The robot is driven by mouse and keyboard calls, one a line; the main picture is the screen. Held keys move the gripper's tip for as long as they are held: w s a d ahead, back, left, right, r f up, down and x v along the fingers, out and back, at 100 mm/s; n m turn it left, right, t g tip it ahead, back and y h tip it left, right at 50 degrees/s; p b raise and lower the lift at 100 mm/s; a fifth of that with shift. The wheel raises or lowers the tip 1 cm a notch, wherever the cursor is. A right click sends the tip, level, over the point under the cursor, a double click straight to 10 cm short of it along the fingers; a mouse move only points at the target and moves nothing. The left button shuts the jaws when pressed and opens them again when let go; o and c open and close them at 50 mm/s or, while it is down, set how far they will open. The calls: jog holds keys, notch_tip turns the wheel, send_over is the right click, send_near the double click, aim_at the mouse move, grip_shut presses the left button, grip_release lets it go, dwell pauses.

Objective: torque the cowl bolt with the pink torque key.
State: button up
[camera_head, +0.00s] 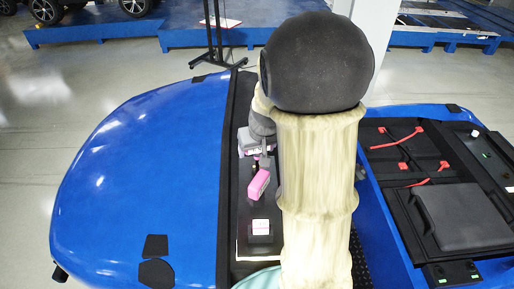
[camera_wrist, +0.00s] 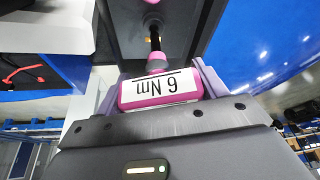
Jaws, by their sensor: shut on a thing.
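In the wrist view, my gripper (camera_wrist: 158,80) is shut on the pink torque key (camera_wrist: 140,103), with one finger on each side. Its white label reads "6 Nm" upside down. I cannot tell whether the tip touches the cowl bolt. In the head view, my gripper (camera_head: 254,147) is partly hidden by my arm, above the black cowl strip (camera_head: 236,190). I cannot make out the bolt there.
The blue body panel (camera_head: 140,180) lies left. A black tray with red straps (camera_head: 405,165) lies right. A dark stand (camera_head: 214,40) is behind.

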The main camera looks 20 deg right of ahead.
jog(key=shift+f+b, duration=0.7)
jog(key=shift+f, duration=0.05)
jog(key=shift+r, duration=0.25)
jog(key=shift+r+p, duration=0.4)
jog(key=shift+p, duration=0.1)
jog(key=shift+w, duration=0.1)
dwell(0.5)
jog(key=shift+s, duration=0.3)
jog(key=shift+w, duration=0.1)
jog(key=shift+f+b, duration=0.65)
jog(key=shift+b, duration=0.2)
